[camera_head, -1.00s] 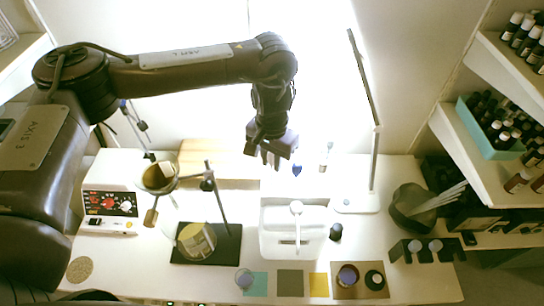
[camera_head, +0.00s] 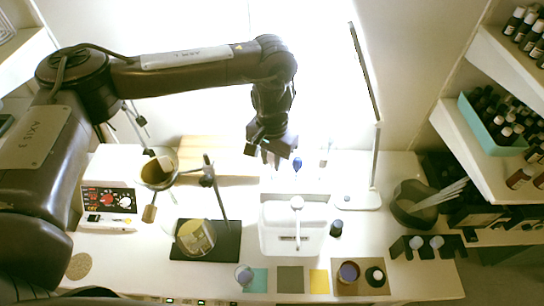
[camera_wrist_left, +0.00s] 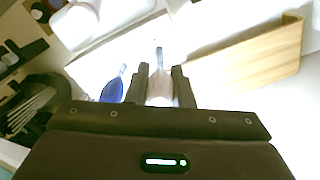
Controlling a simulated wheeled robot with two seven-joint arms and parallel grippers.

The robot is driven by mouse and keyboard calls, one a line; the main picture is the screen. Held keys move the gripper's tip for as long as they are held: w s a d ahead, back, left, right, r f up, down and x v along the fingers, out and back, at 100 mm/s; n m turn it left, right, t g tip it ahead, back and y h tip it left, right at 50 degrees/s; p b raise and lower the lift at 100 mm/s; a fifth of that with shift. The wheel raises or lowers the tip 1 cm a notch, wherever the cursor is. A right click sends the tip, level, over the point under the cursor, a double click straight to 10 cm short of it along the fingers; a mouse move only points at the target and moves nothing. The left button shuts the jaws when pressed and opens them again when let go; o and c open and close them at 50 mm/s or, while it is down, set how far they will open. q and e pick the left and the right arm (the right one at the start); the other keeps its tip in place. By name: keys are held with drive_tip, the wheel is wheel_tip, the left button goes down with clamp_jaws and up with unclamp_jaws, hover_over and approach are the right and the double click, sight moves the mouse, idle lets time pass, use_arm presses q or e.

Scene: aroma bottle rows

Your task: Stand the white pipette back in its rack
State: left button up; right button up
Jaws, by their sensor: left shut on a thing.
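My left gripper (camera_head: 269,157) hangs above the back of the white table. In the left wrist view, its two fingers (camera_wrist_left: 161,88) are shut on the pale bulb of the white pipette (camera_wrist_left: 160,86), whose thin tip points away from the gripper. In the head view the gripper hides the pipette. A blue-bulbed pipette (camera_head: 297,163) stands just right of the gripper, and also shows left of the fingers in the wrist view (camera_wrist_left: 113,88). Another slim pale pipette (camera_head: 324,156) is further right. The rack cannot be made out clearly against the bright table. My right gripper is not in view.
A white basin (camera_head: 265,247) lies in front of the gripper. A wooden board (camera_head: 215,147) is behind to the left, and a metal stand (camera_head: 216,190) with a funnel is left. A lamp (camera_head: 375,150) rises on the right. Bottle shelves (camera_head: 465,150) line the right wall.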

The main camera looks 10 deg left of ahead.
use_arm(q)
drive_tip(key=shift+f+b, duration=0.35)
drive_tip(key=shift+f, duration=0.4)
drive_tip(key=shift+f, duration=0.1)
drive_tip(key=o, duration=0.7)
wheel_tip(320, 180, up, 3)
drive_tip(key=p, duration=0.2)
drive_tip(key=shift+f+p, duration=0.15)
drive_tip(key=shift+p, duration=0.2)
drive_tip(key=shift+r+p, duration=1)
drive_tip(key=shift+r, duration=0.2)
